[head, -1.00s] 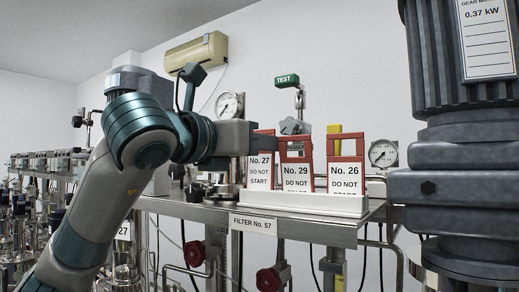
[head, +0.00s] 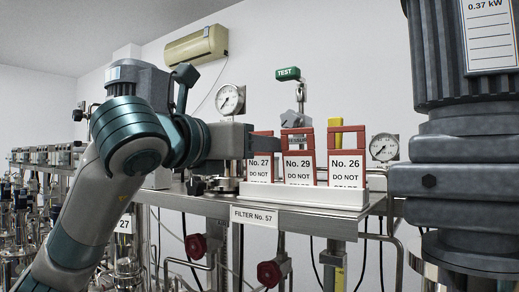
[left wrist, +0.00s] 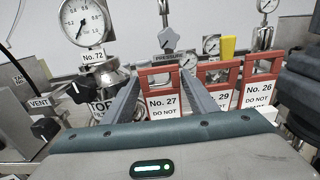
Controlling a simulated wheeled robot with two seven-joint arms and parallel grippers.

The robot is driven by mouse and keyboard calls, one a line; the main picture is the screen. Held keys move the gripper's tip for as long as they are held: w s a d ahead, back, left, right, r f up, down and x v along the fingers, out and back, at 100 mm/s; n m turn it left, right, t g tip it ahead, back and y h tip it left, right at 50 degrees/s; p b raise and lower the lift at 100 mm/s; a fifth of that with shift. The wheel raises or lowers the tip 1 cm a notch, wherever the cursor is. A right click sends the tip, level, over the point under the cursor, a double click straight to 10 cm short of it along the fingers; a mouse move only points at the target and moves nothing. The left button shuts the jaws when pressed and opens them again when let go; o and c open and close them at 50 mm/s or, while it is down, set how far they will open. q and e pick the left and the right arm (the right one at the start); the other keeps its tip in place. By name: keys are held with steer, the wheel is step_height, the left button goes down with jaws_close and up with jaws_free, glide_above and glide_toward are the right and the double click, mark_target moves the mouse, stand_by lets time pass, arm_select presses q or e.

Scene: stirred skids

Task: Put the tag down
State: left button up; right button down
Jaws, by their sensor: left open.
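The tag No. 27 (head: 260,168), a red frame with a white card, stands upright in the white rack (head: 310,197) at its left end. Its lower lettering is hidden by the rack's front. My left gripper (head: 250,146) is at this tag's left side in the head view. In the left wrist view its two fingers are apart, with the tag No. 27 (left wrist: 162,104) showing between them; contact cannot be told. The tags No. 29 (head: 298,170) and No. 26 (head: 346,168) stand to its right in the same rack. My right gripper is out of view.
The rack sits on a steel shelf labelled FILTER No. 57 (head: 258,217). A gauge (head: 230,99) stands behind my left gripper, and another gauge (head: 384,147) is right of the tags. A large grey motor (head: 460,130) fills the right side.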

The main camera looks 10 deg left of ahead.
arm_select(q)
steer(key=b+v, duration=0.4)
steer(key=v, duration=0.7)
stand_by(0.6)
